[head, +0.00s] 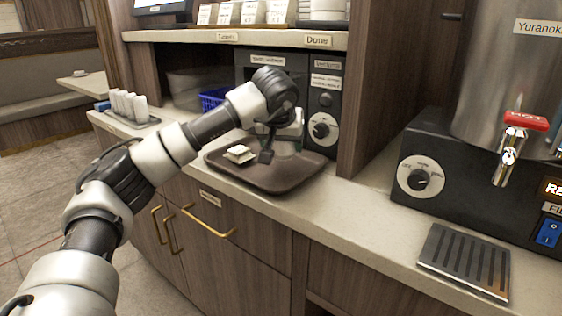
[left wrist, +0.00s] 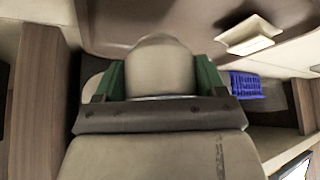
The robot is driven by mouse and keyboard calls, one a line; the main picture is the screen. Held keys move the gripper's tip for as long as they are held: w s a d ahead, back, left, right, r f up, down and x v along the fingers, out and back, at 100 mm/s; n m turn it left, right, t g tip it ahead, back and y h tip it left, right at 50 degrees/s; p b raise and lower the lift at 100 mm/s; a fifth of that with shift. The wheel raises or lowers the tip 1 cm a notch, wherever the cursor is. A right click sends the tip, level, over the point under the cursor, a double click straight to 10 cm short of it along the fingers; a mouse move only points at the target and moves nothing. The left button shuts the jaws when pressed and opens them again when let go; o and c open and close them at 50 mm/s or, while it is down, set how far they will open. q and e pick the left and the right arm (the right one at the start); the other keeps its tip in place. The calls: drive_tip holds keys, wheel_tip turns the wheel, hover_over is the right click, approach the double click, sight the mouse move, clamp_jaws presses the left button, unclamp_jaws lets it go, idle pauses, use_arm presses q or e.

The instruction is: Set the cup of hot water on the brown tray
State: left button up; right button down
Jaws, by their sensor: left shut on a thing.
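The brown tray (head: 270,183) lies on the counter in the middle of the head view; its brown surface also shows in the left wrist view (left wrist: 190,20). My left gripper (head: 280,149) is over the back right part of the tray, pointing down. It is shut on a pale cup (head: 287,150), which sits between the green finger pads in the left wrist view (left wrist: 160,68). The gripper partly hides the cup, and its contents do not show. The cup is at or just above the tray surface; I cannot tell whether its base touches. My right gripper is out of view.
A small white dish (head: 239,154) is on the tray's left part. A dark machine with a dial (head: 321,128) stands behind. A holder of white rolls (head: 128,107) is at left; a dispenser with a red-handled tap (head: 513,140) and drip grate (head: 465,260) is at right.

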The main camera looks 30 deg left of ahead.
sight(283, 157)
use_arm(q)
drive_tip(key=shift+f+b, duration=0.35)
drive_tip(key=shift+f, duration=1.5)
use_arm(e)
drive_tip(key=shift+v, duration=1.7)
use_arm(q)
drive_tip(key=shift+f, duration=0.2)
drive_tip(key=o, duration=1)
drive_tip(key=shift+r, duration=0.2)
drive_tip(key=p+v, duration=0.1)
drive_tip(key=v, duration=0.9)
drive_tip(key=shift+s+d+r+p, duration=0.1)
drive_tip(key=shift+s+r+p, duration=0.1)
drive_tip(key=shift+r+p, duration=0.2)
drive_tip(key=shift+s+d+r, duration=0.15)
drive_tip(key=shift+s+r, duration=0.2)
drive_tip(key=shift+r, duration=0.1)
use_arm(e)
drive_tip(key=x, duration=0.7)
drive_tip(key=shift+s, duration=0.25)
